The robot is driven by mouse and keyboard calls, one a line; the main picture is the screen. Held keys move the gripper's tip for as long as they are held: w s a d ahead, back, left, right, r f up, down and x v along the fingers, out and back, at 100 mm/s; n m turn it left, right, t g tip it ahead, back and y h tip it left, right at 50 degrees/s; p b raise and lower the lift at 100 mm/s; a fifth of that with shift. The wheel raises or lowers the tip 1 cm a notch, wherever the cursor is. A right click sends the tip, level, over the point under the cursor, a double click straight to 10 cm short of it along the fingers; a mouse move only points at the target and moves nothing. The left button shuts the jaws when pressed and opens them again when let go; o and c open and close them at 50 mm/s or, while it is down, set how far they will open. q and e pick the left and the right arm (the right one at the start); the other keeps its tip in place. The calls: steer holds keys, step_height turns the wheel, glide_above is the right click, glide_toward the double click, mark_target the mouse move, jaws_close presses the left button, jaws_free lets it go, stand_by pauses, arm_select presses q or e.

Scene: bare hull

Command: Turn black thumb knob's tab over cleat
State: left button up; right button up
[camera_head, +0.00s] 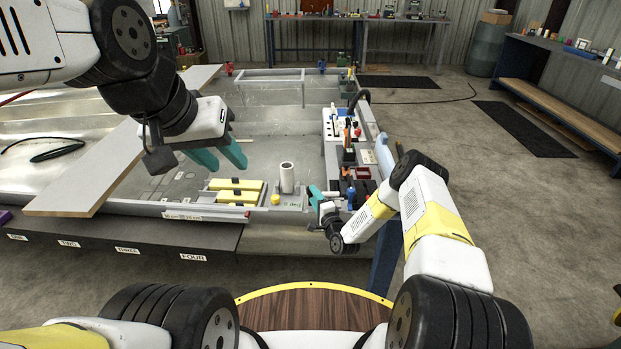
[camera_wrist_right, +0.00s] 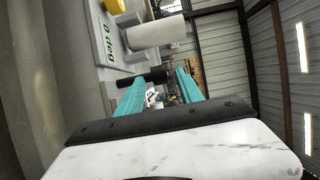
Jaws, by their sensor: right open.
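A black cylindrical piece (camera_wrist_right: 147,77), possibly the thumb knob, shows in the right wrist view just beyond my right gripper (camera_wrist_right: 160,90), beside a pale grey post. I cannot make out its tab or a cleat, and cannot tell whether the fingers touch it. My right gripper is open, with teal fingers apart. In the head view my right gripper (camera_head: 315,196) is low at the front right of the hull, just right of the grey post (camera_head: 287,178). My left gripper (camera_head: 222,156) has its two teal fingers apart and hangs above the hull, over the left side of the yellow blocks.
A "0 deg" plate (camera_wrist_right: 106,40) lies beside the post, with a yellow knob (camera_head: 275,199) near it. Yellow blocks (camera_head: 236,185) sit left of the post. A tool tray (camera_head: 347,133) lines the right side. The hull's middle floor is clear.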

steer(key=shift+x, duration=2.1)
jaws_close()
